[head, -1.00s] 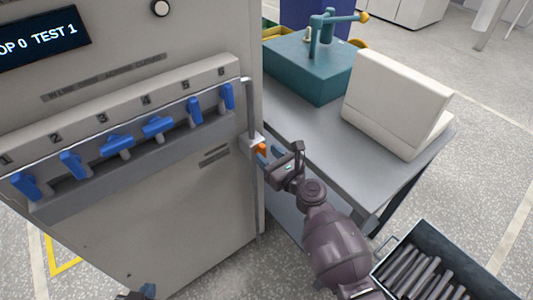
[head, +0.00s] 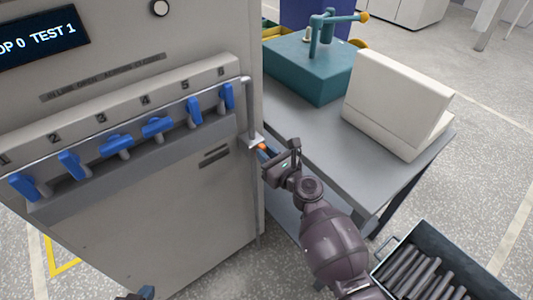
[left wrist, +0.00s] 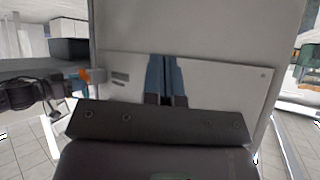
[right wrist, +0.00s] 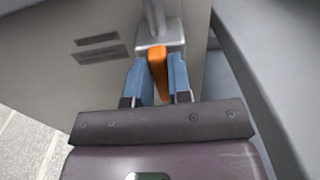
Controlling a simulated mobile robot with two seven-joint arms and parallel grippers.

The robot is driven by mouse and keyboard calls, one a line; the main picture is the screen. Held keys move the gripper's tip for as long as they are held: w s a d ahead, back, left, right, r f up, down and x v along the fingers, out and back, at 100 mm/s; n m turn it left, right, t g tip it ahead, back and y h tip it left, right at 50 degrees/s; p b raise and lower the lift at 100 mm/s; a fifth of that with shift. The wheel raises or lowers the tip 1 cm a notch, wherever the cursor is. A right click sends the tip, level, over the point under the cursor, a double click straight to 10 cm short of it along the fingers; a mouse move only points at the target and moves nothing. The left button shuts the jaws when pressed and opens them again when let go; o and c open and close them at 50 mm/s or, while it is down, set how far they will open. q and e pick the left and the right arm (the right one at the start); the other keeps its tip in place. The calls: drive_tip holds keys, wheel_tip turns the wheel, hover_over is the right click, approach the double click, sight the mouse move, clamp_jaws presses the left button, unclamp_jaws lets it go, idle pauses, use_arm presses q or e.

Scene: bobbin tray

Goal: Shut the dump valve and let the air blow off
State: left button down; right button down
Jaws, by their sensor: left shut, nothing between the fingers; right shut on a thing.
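The dump valve is a pale block (right wrist: 172,33) at the foot of a grey pipe on the cabinet's right edge. Its orange lever (right wrist: 158,66) also shows in the head view (head: 261,146), mostly hidden by fingers. My right gripper (head: 267,153) is shut on the lever. In the right wrist view its blue fingers (right wrist: 158,78) stand on both sides of the lever, which points back toward the gripper. My left gripper (head: 147,291) is low at the bottom edge of the head view. In the left wrist view its fingers (left wrist: 165,75) are together and empty, facing the cabinet front.
The grey cabinet (head: 160,225) carries a row of blue-handled valves (head: 157,126) and a display (head: 40,38) reading "TEST 1". A grey table (head: 310,135) right of it holds a teal fixture (head: 310,65) and a white box (head: 395,105). A bin of rods (head: 480,265) stands lower right.

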drive_tip(key=shift+f+n, duration=0.1)
drive_tip(key=shift+n, duration=0.2)
drive_tip(key=n+b, duration=0.1)
drive_tip(key=n, duration=0.2)
drive_tip(key=n+b, duration=0.1)
drive_tip(key=n, duration=0.3)
drive_tip(key=s+a+f+n+b, duration=0.1)
drive_tip(key=n, duration=0.3)
drive_tip(key=shift+a, duration=0.1)
drive_tip(key=n, duration=0.1)
drive_tip(key=n+b, duration=0.1)
drive_tip(key=n, duration=0.1)
drive_tip(key=shift+f+n, duration=0.2)
drive_tip(key=shift+n, duration=0.1)
drive_tip(key=shift+a+f+n, duration=0.1)
drive_tip(key=shift+f+n, duration=0.05)
drive_tip(key=shift+n, duration=1.25)
drive_tip(key=c, duration=1)
unclamp_jaws()
drive_tip(key=shift+c, duration=0.2)
